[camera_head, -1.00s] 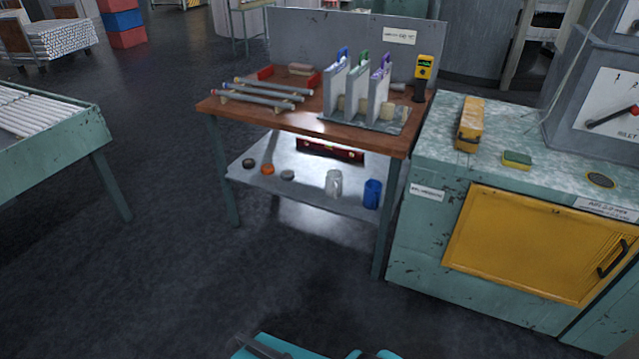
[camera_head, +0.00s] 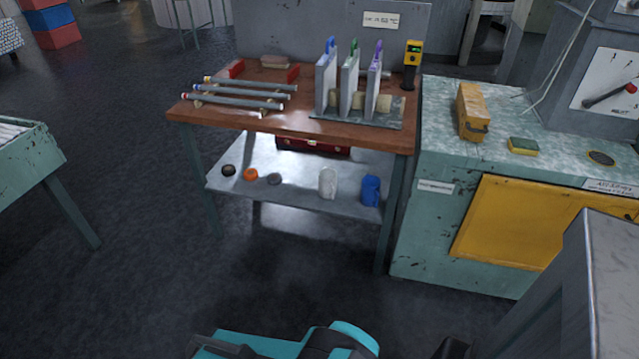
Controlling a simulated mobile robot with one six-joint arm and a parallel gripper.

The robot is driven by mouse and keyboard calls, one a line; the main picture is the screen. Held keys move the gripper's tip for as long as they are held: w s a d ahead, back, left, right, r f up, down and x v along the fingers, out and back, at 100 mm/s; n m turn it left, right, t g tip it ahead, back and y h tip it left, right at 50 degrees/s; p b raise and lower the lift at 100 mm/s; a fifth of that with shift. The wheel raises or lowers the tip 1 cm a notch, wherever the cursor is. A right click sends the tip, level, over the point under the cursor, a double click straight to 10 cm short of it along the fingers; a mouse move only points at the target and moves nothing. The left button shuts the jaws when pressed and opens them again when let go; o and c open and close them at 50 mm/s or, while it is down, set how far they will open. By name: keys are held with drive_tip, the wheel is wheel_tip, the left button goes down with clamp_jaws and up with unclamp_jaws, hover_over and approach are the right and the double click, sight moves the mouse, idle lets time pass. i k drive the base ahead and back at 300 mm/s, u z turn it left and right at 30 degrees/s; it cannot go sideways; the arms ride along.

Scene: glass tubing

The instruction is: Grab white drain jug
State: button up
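The white drain jug (camera_head: 328,183) stands on the lower metal shelf (camera_head: 300,197) of the wooden-topped workbench, right of the middle. It looks upright, and nothing is seen touching it. A blue jug (camera_head: 371,190) stands just to its right, a small gap apart. Teal and black parts of my own body show at the bottom edge, well in front of the shelf. My gripper's fingers are not visible.
The bench top (camera_head: 290,125) overhangs the shelf; bench legs stand at both sides. Small round lids (camera_head: 250,174) lie left on the shelf. A green cabinet (camera_head: 430,215) adjoins on the right. A grey boxy shape fills the lower right corner. The floor in front is open.

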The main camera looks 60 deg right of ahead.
sight(327, 177)
drive_tip(key=z, duration=0.3)
drive_tip(key=i, duration=1)
drive_tip(key=z, duration=0.35)
